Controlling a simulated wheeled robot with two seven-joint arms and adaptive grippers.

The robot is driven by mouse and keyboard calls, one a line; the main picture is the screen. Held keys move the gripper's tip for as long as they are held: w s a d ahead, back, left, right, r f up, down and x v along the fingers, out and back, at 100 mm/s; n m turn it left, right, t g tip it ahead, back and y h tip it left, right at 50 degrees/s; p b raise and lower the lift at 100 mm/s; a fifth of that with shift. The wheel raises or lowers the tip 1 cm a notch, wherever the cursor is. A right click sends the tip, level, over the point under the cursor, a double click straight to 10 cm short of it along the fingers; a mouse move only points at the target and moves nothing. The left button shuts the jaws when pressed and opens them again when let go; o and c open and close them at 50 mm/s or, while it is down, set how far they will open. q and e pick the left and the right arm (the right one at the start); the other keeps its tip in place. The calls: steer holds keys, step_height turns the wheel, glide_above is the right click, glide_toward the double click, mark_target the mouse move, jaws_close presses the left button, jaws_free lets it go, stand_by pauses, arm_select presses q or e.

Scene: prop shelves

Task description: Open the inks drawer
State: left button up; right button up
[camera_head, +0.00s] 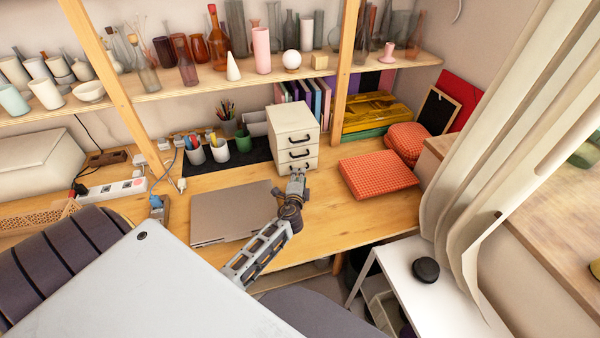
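A small white drawer unit (291,128) stands on the wooden desk (340,222), at the upper middle of the head view. It has three drawers with dark curved handles, and all look shut. I cannot read any label, so I cannot tell which is the inks drawer. My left gripper (296,181) is just in front of the unit, at the level of the bottom drawer (307,165). It is small and seen from behind, so I cannot tell whether its fingers are open or touch the handle. My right gripper is out of view.
A grey folder (228,212) lies left of my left arm. A red checkered box (376,175) sits to the right. Pen cups (219,150) stand left of the unit. A shelf (205,88) of vases runs above. A white side table (405,265) stands at lower right.

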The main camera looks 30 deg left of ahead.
arm_select(q)
steer(key=shift+x, duration=1.95)
steer(key=shift+c, duration=0.5)
jaws_close()
